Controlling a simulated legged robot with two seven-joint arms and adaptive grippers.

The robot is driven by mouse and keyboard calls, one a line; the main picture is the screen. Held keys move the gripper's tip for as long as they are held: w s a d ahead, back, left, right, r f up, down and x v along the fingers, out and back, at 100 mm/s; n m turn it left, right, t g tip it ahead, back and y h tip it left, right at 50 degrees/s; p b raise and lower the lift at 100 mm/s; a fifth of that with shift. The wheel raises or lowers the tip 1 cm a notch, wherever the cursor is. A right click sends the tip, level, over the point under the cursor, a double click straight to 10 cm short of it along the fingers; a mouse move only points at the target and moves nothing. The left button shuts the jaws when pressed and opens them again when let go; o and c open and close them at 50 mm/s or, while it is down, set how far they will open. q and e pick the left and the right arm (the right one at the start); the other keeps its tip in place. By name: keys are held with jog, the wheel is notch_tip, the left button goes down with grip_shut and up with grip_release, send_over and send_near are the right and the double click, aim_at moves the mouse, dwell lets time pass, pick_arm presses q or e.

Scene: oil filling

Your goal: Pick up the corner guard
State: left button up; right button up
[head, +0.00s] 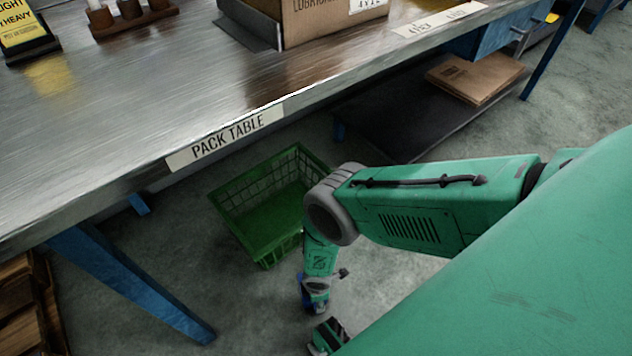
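I cannot make out a corner guard for certain in the head view. A dark grey flat piece (250,36) with a thin edge lies on the table against the lower left of a cardboard box; I cannot tell what it is. My green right arm comes in from the right, bends at a grey elbow and runs down in front of the table. My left arm and gripper are out of view.
The metal pack table (110,125) crosses the view, with the cardboard box (325,18) at its back. A yellow sign (22,25) and a brown holder (133,20) stand at left. A green crate (265,200) is on the floor. Flat cardboard (475,75) lies on the lower shelf.

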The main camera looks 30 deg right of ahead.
jog(key=shift+d+f+b, duration=0.2)
jog(key=shift+f+b, duration=0.25)
jog(key=shift+f, duration=0.8)
jog(key=shift+s+a+f+b, duration=0.2)
jog(key=shift+f+b, duration=0.15)
jog(key=shift+f, duration=0.15)
notch_tip(320, 180, down, 4)
jog(key=shift+s+a+r+b, duration=0.15)
jog(key=shift+r+b, duration=0.1)
jog(key=shift+b, duration=1)
jog(key=shift+f, duration=0.3)
jog(key=shift+d, duration=0.3)
jog(key=shift+a, duration=0.15)
jog(key=c, duration=1.2)
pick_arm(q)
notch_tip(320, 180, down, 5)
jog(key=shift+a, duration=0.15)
pick_arm(e)
grip_shut()
